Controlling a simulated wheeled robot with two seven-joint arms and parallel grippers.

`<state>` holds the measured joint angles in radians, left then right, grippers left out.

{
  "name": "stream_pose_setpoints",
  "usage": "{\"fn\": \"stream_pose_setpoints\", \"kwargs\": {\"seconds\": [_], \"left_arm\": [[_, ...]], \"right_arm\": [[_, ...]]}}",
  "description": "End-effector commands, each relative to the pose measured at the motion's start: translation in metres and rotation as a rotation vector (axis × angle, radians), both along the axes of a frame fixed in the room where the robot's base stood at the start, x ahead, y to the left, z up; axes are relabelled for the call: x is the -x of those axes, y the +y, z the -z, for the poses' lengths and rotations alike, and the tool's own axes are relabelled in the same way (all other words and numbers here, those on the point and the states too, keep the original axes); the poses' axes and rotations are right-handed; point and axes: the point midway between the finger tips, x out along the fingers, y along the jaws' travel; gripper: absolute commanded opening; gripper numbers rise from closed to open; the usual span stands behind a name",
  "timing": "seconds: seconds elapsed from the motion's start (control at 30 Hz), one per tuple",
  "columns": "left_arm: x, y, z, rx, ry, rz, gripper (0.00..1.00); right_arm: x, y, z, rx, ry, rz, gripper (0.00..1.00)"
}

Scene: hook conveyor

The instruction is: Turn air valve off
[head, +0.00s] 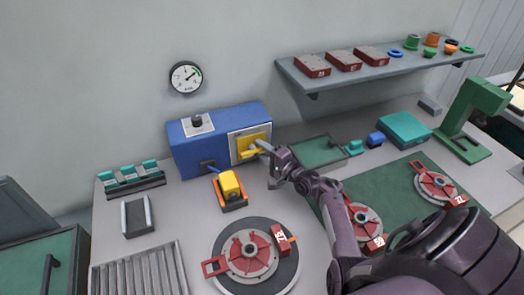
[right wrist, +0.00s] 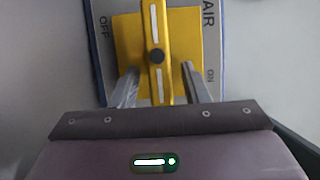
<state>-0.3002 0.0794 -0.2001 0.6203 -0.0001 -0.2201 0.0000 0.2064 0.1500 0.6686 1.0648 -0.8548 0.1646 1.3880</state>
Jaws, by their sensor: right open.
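The air valve has a yellow handle (right wrist: 155,30) with white stripes and a dark centre pivot, on a yellow square plate (right wrist: 185,25). In the right wrist view the handle runs nearly straight up and down, with OFF to its left and ON to its lower right. In the head view the valve (head: 251,153) is on the front of a blue box (head: 190,158). My right gripper (right wrist: 159,75) is open, one finger on each side of the handle's lower part, with gaps visible. It also shows at the valve in the head view (head: 261,148). My left gripper is out of view.
A yellow-and-orange part (head: 230,187) stands just in front of the box. A round turntable (head: 222,235) with a red-and-grey fixture is nearer. A green tray (head: 318,150) lies right of the valve. A gauge (head: 186,78) hangs on the wall above.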

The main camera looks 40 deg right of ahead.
Motion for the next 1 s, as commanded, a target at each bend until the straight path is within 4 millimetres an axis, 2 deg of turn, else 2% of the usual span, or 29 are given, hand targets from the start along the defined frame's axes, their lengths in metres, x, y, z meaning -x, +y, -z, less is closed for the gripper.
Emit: {"fn": "stream_pose_setpoints", "kwargs": {"seconds": [0.3, 0.47, 0.6, 1.0], "left_arm": [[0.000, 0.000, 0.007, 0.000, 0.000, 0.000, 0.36], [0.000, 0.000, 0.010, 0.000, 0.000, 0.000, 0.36], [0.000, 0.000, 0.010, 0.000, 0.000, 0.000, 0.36], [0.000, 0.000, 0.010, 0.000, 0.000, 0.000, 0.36]], "right_arm": [[0.050, -0.008, 0.003, 0.001, 0.004, 0.002, 0.42], [0.069, -0.011, 0.003, 0.000, 0.002, 0.002, 0.42], [0.074, -0.012, 0.001, -0.001, 0.000, 0.001, 0.42], [0.074, -0.012, 0.001, -0.001, 0.001, 0.001, 0.42]]}}
